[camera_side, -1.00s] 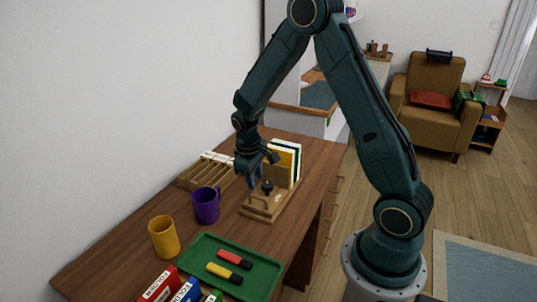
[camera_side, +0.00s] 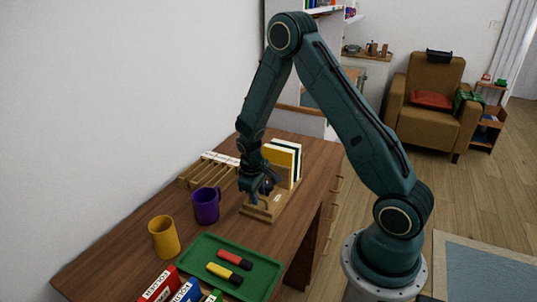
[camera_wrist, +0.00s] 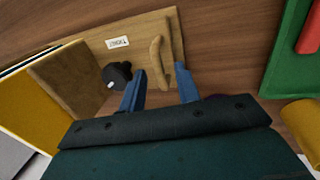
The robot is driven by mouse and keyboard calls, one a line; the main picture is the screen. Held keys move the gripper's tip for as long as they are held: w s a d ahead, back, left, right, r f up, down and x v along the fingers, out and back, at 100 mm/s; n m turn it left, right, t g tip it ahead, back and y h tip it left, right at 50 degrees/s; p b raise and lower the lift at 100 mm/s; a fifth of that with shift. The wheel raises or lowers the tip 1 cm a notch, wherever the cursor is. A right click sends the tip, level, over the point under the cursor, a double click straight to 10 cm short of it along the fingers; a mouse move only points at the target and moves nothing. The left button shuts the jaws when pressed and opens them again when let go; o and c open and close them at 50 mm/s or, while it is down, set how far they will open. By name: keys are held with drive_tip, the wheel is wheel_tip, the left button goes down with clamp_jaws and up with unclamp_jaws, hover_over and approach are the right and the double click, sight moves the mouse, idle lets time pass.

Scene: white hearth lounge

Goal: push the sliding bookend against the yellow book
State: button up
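The wooden book stand (camera_side: 262,214) lies on the desk, with the yellow book (camera_side: 281,157) upright at its far end. In the wrist view, a brown upright panel, apparently the sliding bookend (camera_wrist: 75,78), stands beside the yellow book (camera_wrist: 25,108); I cannot tell whether they touch. A black knob (camera_wrist: 117,75) sits on the panel's near side, and a curved wooden handle (camera_wrist: 157,62) lies on the base. My gripper (camera_wrist: 160,74) is open and empty, its blue fingertips apart. The knob is left of the left finger; the handle shows between the fingertips. In the side view my gripper (camera_side: 262,189) is low over the stand.
A purple mug (camera_side: 206,205) stands left of the stand, with a yellow mug (camera_side: 164,237) nearer. A green tray (camera_side: 218,252) with red and yellow markers lies in front. A slotted wooden rack (camera_side: 195,177) is behind left. Bare desk shows between stand and tray.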

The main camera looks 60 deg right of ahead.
clamp_jaws()
drive_tip(key=shift+d, duration=1.95)
unclamp_jaws()
drive_tip(key=shift+r, duration=0.15)
wheel_tip(320, 180, up, 13)
drive_tip(key=a, duration=0.2)
drive_tip(key=shift+a, duration=0.35)
drive_tip(key=shift+r, duration=0.2)
